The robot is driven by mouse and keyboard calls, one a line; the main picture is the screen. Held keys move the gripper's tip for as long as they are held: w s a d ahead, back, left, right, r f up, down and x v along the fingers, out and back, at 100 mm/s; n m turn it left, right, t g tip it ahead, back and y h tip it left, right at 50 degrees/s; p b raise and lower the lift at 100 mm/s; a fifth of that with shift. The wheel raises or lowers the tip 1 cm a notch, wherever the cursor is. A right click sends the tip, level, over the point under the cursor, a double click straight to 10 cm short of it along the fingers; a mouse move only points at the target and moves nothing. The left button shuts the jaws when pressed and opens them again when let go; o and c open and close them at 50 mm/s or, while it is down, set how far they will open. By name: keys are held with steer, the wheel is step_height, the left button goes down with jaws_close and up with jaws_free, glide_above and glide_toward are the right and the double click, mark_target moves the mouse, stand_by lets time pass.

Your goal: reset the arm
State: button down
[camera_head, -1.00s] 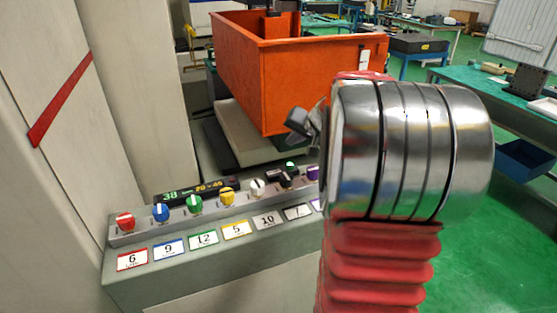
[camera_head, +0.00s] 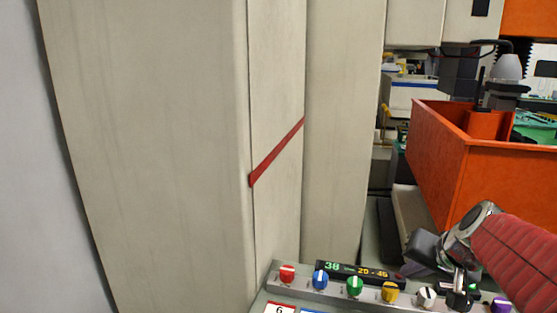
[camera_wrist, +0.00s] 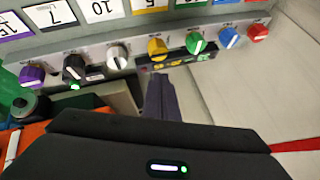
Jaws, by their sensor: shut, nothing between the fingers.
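My gripper (camera_head: 412,264) hangs over the control panel (camera_head: 330,292) at the lower right of the head view, with its dark body beside the small display (camera_head: 350,271). Its red-sleeved arm enters from the right edge. In the wrist view my two dark fingers (camera_wrist: 160,84) are together with nothing between them. They point at the panel near the yellow knob (camera_wrist: 157,49) and the display (camera_wrist: 178,56); I cannot tell whether they touch anything.
The panel has a row of coloured knobs, among them red (camera_head: 287,273), blue (camera_head: 320,280) and green (camera_head: 354,286). A beige machine column (camera_head: 150,150) fills the left. An orange tank (camera_head: 490,180) stands behind my gripper on the right.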

steer(key=s+a+f+n+g, duration=0.1)
steer(key=s+a+n, duration=0.2)
steer(key=s+a, duration=0.4)
steer(key=s+a+f+n, duration=0.2)
steer(key=s+a, duration=0.5)
steer(key=s, duration=0.4)
steer(key=shift+f+n+g+h, duration=0.25)
steer(key=shift+n+g+h, duration=0.05)
steer(key=shift+n+g, duration=0.1)
